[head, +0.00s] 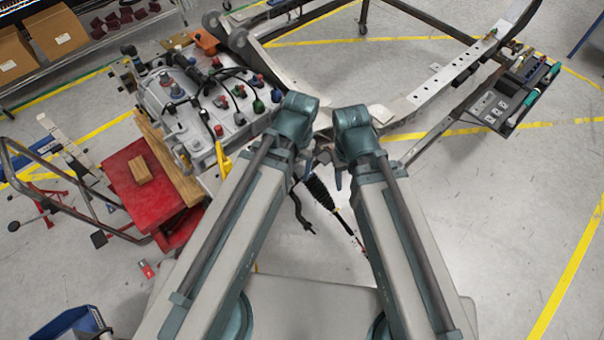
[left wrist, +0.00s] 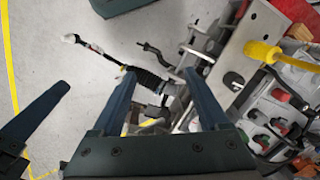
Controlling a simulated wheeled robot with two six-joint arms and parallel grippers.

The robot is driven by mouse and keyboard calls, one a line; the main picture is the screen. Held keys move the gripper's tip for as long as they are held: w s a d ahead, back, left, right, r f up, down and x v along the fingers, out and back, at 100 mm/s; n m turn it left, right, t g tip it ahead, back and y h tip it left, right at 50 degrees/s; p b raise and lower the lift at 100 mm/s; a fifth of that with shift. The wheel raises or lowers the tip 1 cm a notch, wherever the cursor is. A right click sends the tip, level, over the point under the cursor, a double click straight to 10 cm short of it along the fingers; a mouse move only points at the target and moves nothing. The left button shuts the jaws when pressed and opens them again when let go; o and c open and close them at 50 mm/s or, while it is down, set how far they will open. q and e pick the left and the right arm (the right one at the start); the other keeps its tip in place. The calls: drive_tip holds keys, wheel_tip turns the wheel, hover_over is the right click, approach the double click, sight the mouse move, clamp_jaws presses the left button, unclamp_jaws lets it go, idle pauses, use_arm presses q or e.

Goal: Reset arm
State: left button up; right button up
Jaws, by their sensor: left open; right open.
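My two arms come in from the bottom of the head view, elbows close together near the middle. They hide most of both grippers there. My left gripper (left wrist: 159,76) shows in the left wrist view, its two blue fingers apart. Nothing is held between them; a rod with a black ribbed boot (left wrist: 146,80) appears beyond the fingers, and whether they touch it cannot be told. The boot also shows between my arms in the head view (head: 320,192). My right gripper (left wrist: 42,112) shows only in part at the left of the left wrist view, its fingers apart.
A grey metal unit with coloured caps (head: 190,105) stands left of my arms. A chassis frame (head: 430,92) runs behind and to the right. A red stand (head: 135,185) is at left. A tool tray (head: 508,98) is at right. The right floor is clear.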

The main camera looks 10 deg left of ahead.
use_arm(q)
drive_tip(key=s+d, duration=0.1)
drive_tip(key=s+d+m, duration=0.1)
drive_tip(key=shift+d, duration=0.35)
wheel_tip(320, 180, down, 5)
drive_tip(key=b, duration=0.5)
drive_tip(key=shift+f, duration=0.15)
